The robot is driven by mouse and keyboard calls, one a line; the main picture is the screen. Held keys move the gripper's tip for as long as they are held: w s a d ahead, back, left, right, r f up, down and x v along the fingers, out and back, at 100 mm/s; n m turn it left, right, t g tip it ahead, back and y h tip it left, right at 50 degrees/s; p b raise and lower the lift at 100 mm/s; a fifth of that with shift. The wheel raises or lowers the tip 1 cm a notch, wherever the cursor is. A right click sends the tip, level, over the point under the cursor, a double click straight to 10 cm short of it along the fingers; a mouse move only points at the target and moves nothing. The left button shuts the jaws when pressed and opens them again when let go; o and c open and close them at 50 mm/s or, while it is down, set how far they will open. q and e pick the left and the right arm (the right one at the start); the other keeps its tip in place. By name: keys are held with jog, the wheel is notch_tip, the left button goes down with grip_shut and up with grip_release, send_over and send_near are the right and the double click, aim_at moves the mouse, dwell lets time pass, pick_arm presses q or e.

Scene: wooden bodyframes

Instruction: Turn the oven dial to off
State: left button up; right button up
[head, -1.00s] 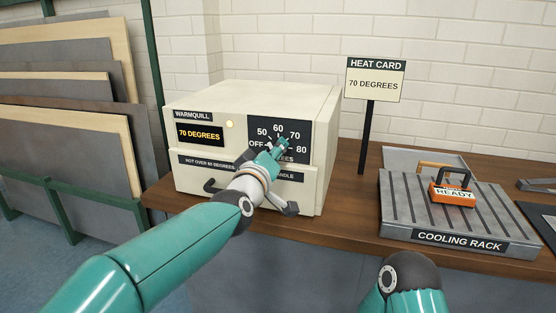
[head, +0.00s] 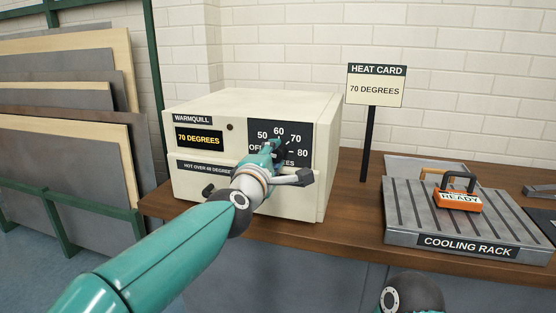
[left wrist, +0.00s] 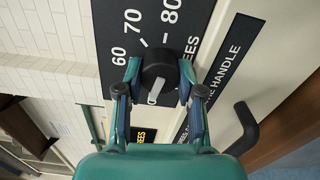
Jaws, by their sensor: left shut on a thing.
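The cream oven (head: 250,95) stands on the wooden bench with a dark dial panel (head: 300,135) marked OFF to 80. My left gripper (head: 270,148) is at the panel and covers most of the dial. In the left wrist view its fingers (left wrist: 155,92) are shut on the sides of the black round dial (left wrist: 158,65). The dial's white mark points down toward a partly hidden letter, which seems to belong to OFF. The oven's display (head: 199,138) reads 70 DEGREES, and the small lamp (head: 230,127) is dark. My right gripper is out of view.
A dark handle (left wrist: 247,125) sticks out from the oven door beside the gripper. A heat card (head: 375,88) reading 70 DEGREES stands to the right. A cooling rack (head: 400,215) holds an orange block (head: 460,201) labelled READY. Boards lean in a rack at left.

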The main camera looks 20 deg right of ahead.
pick_arm(q)
jog(key=shift+d+f+n, duration=0.15)
jog(key=shift+f+n, duration=0.4)
jog(key=shift+n, duration=0.35)
jog(key=o, duration=1.1)
jog(key=shift+r, duration=0.1)
jog(key=shift+o, duration=0.2)
jog(key=shift+r, duration=0.15)
jog(key=v, duration=0.8)
